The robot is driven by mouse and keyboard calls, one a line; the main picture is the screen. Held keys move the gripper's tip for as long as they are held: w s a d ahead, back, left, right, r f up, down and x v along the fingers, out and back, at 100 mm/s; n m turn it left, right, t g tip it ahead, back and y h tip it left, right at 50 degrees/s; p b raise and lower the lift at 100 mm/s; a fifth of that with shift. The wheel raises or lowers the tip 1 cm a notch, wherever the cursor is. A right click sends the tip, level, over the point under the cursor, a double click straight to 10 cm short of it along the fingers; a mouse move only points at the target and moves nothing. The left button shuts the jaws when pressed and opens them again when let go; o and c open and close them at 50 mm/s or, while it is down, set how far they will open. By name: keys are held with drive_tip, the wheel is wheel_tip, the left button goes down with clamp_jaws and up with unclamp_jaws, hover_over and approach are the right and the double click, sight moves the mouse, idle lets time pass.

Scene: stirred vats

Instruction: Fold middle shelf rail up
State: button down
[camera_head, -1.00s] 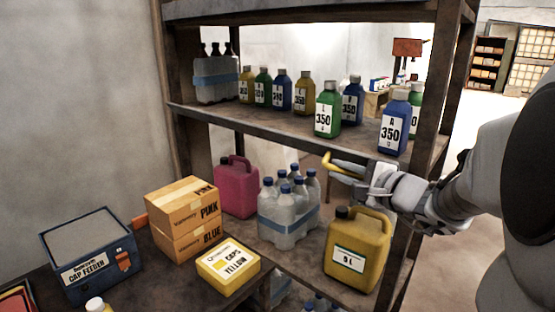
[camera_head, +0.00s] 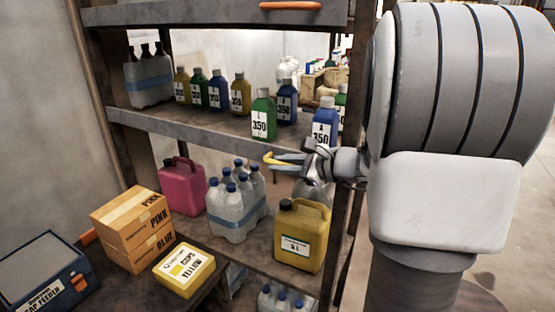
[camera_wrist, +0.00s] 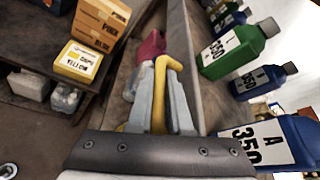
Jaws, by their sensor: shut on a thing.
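The middle shelf's front rail (camera_head: 200,131) is a long grey bar along the shelf edge, below the bottles. It also shows in the wrist view (camera_wrist: 186,50), running beside my gripper. A yellow bent handle (camera_head: 270,158) shows at the rail's lower edge, and it lies between my fingers in the wrist view (camera_wrist: 160,92). My gripper (camera_head: 284,160) is shut on this handle, just below and in front of the rail near the right end. My fingers (camera_wrist: 158,75) hide part of it. The bottles above the rail show nearly whole, so it does not stand up in front of them.
Green (camera_head: 263,118) and blue bottles (camera_head: 325,123) stand close behind the shelf edge. Below my gripper are a yellow canister (camera_head: 302,240) and shrink-wrapped bottles (camera_head: 237,208). An orange handle (camera_head: 290,6) is on the upper shelf. A shelf post stands at the right.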

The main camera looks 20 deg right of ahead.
idle(0.4)
drive_tip(key=c, duration=1.1)
unclamp_jaws()
drive_tip(key=v, duration=1.7)
drive_tip(key=shift+s+d+p, duration=0.15)
drive_tip(key=shift+p, duration=0.15)
